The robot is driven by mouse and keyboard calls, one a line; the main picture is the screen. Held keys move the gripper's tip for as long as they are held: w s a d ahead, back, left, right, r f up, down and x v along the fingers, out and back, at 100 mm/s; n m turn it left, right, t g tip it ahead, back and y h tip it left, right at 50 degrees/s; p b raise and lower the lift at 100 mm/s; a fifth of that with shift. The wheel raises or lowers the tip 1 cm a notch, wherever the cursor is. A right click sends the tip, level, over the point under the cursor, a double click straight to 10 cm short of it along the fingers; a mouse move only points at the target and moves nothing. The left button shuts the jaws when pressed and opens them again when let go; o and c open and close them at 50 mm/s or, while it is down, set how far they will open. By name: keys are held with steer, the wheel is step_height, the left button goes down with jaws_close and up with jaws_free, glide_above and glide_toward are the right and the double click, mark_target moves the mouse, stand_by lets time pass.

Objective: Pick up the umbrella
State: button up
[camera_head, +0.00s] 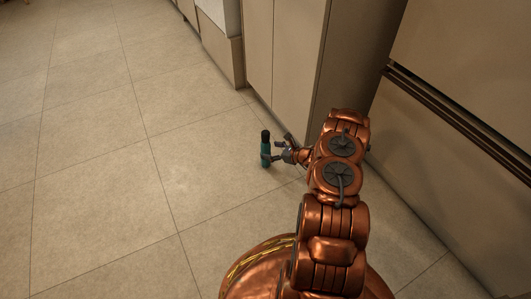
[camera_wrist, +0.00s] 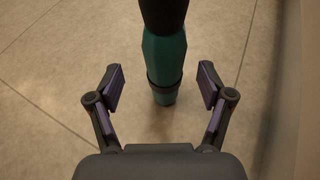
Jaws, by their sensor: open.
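The umbrella (camera_head: 265,152) is a short, folded, teal thing with a black upper part. It stands upright on the tiled floor near the cabinets in the head view. In the wrist view the umbrella (camera_wrist: 165,58) runs down from the top edge, between and a little beyond the two fingers. My gripper (camera_head: 272,150) reaches it from the right side. In the wrist view my gripper (camera_wrist: 163,85) is open, with a finger on each side and a visible gap to the umbrella on both sides. The umbrella's top is cut off in the wrist view.
Beige cabinets (camera_head: 287,65) stand just behind and to the right of the umbrella. A large panel with a dark horizontal groove (camera_head: 455,115) is on the right. The tiled floor (camera_head: 95,150) to the left is clear.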

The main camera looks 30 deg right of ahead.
mark_target(268, 148)
steer(key=w, duration=0.1)
steer(key=w+b, duration=0.1)
steer(key=w, duration=0.1)
steer(key=shift+a+f+b, duration=0.3)
steer(key=shift+f+b, duration=0.05)
steer(key=shift+b, duration=0.05)
steer(key=shift+w+a+f, duration=0.15)
steer(key=shift+w+a, duration=0.15)
steer(key=shift+w, duration=0.3)
steer(key=shift+c, duration=0.4)
steer(key=c, duration=1.4)
steer(key=shift+c, duration=0.2)
